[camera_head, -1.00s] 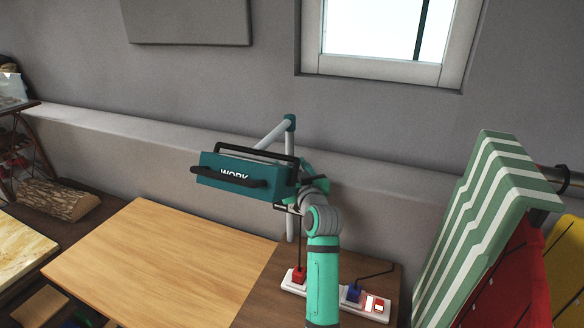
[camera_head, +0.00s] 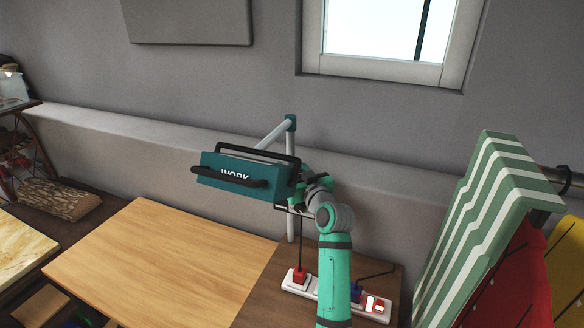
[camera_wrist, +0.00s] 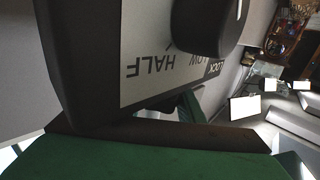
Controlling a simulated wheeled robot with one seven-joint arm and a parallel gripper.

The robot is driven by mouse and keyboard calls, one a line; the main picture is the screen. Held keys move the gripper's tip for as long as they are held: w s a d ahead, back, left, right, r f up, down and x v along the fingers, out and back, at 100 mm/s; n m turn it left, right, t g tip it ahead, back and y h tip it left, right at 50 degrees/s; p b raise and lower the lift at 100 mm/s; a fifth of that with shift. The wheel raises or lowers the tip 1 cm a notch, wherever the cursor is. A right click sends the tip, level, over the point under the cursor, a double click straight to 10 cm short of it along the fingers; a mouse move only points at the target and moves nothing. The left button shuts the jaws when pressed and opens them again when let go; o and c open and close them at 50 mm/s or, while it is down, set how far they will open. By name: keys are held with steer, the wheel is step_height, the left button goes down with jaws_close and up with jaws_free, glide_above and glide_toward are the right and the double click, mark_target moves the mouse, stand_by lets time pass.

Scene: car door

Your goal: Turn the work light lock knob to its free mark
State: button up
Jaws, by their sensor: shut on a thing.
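The teal work light (camera_head: 235,176), with a black handle and "WORK" on its front, is on a grey stand by the wall. My gripper (camera_head: 306,186) is at its right side, shut on the lock knob, which the gripper hides in the head view. The wrist view shows a dark housing with a pale label (camera_wrist: 150,45) reading "HALF" and "LOW" upside down, and a small "LOCK" sign (camera_wrist: 212,69). A large black knob (camera_wrist: 208,22) with a white pointer line stands over that label. I cannot see the free mark or the lock knob's pointer.
A power strip (camera_head: 297,284) with red and blue plugs lies on the bench below my arm. A wooden board (camera_head: 150,260) lies at the left. A green-striped folded chair (camera_head: 480,215) stands close on the right. The wall ledge runs behind the light.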

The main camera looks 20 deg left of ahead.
steer(key=o, duration=1.1)
steer(key=shift+s+d, duration=0.1)
steer(key=v, duration=1)
steer(key=shift+s+d, duration=0.15)
steer(key=shift+s, duration=0.05)
